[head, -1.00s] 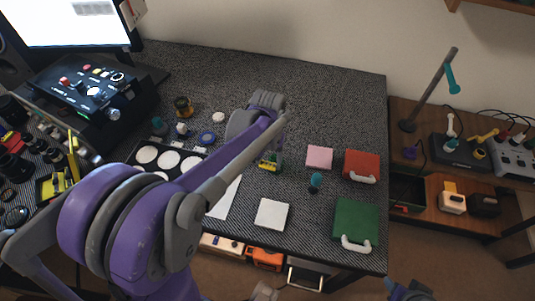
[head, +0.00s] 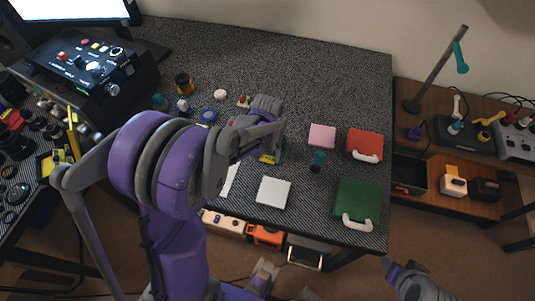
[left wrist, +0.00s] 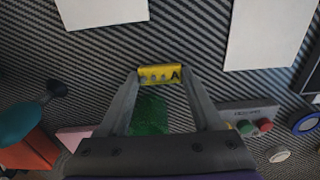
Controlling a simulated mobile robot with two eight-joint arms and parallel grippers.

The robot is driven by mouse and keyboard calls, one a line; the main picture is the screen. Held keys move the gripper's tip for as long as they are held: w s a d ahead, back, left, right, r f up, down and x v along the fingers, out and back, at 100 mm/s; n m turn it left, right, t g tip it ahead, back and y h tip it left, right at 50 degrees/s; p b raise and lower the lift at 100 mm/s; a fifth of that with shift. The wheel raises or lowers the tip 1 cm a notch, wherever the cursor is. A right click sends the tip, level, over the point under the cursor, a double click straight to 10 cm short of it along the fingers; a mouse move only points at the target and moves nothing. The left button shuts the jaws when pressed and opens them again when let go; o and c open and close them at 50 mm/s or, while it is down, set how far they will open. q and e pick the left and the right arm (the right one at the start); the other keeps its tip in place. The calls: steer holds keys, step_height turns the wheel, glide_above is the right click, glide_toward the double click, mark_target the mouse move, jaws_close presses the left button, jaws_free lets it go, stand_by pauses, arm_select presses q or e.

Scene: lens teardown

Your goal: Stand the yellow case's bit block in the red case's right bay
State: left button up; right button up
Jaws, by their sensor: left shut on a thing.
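My left gripper (left wrist: 160,82) is shut on a small yellow bit block (left wrist: 160,74) marked "A", with small round marks along its face. The block also shows in the head view (head: 269,158), near the middle of the table and left of the pink pad. A green thing (left wrist: 150,115) shows between the fingers beyond the block; I cannot tell whether it touches it. The red case (head: 365,143), with a white handle, lies at the table's right; I see no bays in it. My right gripper (head: 396,272) shows partly at the lower right; its fingers are unclear.
A teal-topped item (head: 318,158) stands between block and red case. A pink pad (head: 322,136), a white pad (head: 272,192) and a green case (head: 357,201) lie nearby. A small grey button box (left wrist: 249,114) is beside my left gripper. The table's back right is clear.

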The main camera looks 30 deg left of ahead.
arm_select(q)
steer(key=shift+f, duration=0.2)
steer(key=o, duration=1.5)
steer(key=shift+r, duration=0.1)
steer(key=shift+r, duration=0.1)
